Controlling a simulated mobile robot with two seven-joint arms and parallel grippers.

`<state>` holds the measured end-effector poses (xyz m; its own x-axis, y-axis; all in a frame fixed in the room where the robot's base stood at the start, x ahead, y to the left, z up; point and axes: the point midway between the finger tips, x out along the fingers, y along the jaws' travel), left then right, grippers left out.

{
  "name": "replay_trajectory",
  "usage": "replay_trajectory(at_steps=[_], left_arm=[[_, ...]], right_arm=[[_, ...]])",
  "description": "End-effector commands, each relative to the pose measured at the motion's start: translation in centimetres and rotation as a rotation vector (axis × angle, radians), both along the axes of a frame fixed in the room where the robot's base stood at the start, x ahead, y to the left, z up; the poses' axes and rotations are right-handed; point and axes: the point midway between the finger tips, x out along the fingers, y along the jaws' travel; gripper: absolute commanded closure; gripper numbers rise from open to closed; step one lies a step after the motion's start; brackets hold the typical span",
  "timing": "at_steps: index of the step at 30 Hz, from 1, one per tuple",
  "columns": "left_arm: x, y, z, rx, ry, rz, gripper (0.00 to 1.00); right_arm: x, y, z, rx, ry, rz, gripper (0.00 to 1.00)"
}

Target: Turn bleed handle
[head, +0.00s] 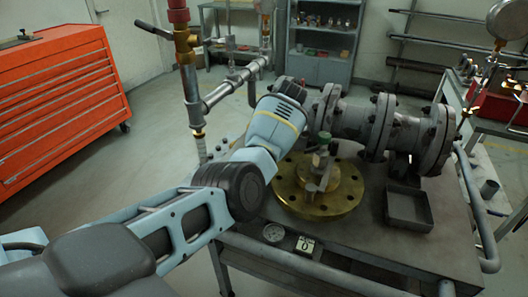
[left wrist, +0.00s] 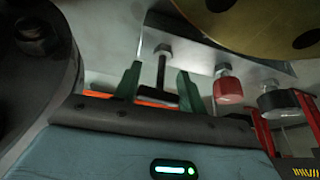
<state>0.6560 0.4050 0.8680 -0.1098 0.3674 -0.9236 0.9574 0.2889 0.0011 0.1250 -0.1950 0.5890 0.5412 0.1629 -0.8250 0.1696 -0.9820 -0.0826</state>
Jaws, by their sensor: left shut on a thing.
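In the left wrist view, a dark T-shaped bleed handle (left wrist: 161,72) hangs from a bolt-like head, with its crossbar low between two green fingers. My left gripper (left wrist: 158,88) is shut on it, one finger on each side; exact contact is hard to see. In the head view my left arm reaches in from the left to the grey flanged gate valve (head: 352,122). My wrist hides the fingers and the handle there. My right gripper is in neither view.
A brass flange (head: 345,203) with a small fitting lies on the bench near the wrist. A dark open tray (head: 422,222) is to its right. The wrist view shows a red knob (left wrist: 228,88) and a black knob (left wrist: 278,102).

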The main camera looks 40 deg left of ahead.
Motion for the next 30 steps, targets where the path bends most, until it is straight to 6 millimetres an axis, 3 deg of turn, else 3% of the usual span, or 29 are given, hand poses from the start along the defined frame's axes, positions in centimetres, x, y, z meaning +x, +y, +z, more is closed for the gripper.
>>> replay_trajectory(at_steps=[19,20,24,30], left_arm=[[-0.04,-0.14,-0.16,-0.005,0.003,0.052,0.82],[-0.04,-0.15,-0.16,-0.005,0.003,0.052,0.58],[-0.03,-0.11,-0.13,-0.004,0.003,0.051,0.39],[-0.01,-0.06,-0.05,-0.003,0.002,0.052,0.37]], right_arm=[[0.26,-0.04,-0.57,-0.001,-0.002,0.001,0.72],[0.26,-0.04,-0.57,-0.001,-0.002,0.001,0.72],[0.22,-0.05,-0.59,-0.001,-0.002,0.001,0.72],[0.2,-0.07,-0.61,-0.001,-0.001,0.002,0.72]])
